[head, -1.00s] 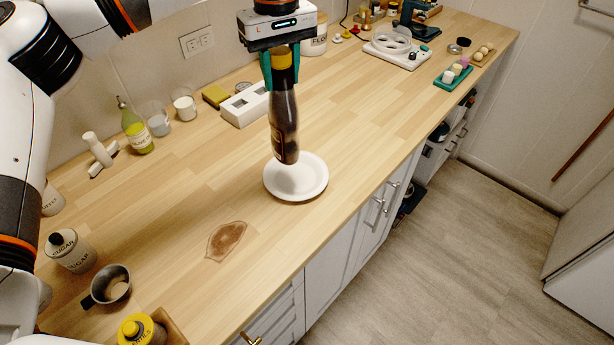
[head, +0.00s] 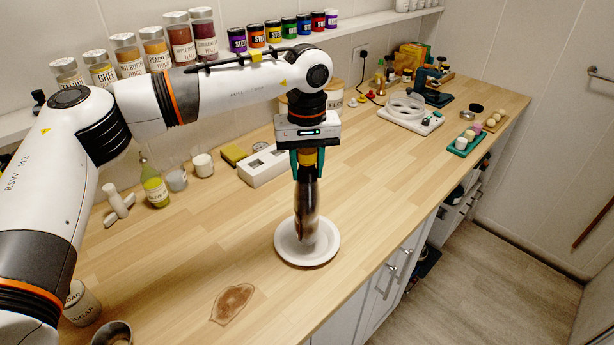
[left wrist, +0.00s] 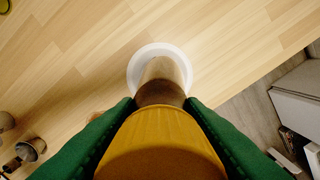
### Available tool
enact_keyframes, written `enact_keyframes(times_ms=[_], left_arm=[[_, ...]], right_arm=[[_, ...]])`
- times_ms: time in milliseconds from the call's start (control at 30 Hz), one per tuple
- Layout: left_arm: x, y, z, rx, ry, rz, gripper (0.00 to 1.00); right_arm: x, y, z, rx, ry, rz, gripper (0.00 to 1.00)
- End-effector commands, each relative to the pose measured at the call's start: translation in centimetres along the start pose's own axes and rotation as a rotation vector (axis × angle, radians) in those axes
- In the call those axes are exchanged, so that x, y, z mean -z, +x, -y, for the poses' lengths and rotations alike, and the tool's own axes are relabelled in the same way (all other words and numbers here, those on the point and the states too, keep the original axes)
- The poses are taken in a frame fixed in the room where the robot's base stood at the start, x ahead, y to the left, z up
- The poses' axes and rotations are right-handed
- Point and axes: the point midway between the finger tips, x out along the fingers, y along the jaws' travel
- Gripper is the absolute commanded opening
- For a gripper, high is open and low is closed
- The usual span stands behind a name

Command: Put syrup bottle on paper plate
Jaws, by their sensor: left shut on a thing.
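The dark syrup bottle (head: 306,205) hangs upright below my left gripper (head: 308,160), which is shut on its yellow cap. The white paper plate (head: 328,249) lies on the wooden counter directly under the bottle. The bottle's base overlaps the plate's middle in the head view; I cannot tell whether it touches. In the left wrist view the yellow cap (left wrist: 160,140) fills the space between the green fingers, and the plate's rim (left wrist: 134,72) shows around the bottle's far end. My right gripper is out of view.
A brown stain-like patch (head: 232,304) lies in front of the plate. A white box (head: 264,166), cups and an oil bottle (head: 154,186) stand along the wall. A shelf of jars (head: 160,55) is above. Bare counter surrounds the plate, with the front edge to its right.

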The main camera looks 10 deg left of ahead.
Motion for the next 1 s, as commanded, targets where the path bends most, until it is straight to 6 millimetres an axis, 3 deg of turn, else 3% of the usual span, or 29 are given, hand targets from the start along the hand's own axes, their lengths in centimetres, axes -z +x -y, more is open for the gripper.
enact_keyframes(times_ms=[267, 633, 667, 700, 767, 1000], left_arm=[[0.0, 2.9, 0.0, 0.002, 0.0, 0.001, 0.0], [0.0, 3.4, 0.0, 0.003, -0.001, 0.002, 0.0], [0.0, 3.5, 0.0, 0.0, -0.001, -0.001, 0.41], [0.0, 3.4, 0.0, 0.0, -0.001, -0.001, 0.47], [0.0, 3.4, 0.0, 0.0, -0.001, -0.001, 0.57], [0.0, 3.4, 0.0, 0.0, -0.001, 0.0, 0.58]], right_arm=[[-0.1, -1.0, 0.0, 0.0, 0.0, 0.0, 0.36], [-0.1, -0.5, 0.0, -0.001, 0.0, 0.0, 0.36], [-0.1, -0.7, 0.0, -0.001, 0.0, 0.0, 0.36], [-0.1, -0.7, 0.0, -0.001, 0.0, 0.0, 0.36], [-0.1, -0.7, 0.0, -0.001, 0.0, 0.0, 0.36], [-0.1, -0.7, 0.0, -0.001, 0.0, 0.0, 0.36]])
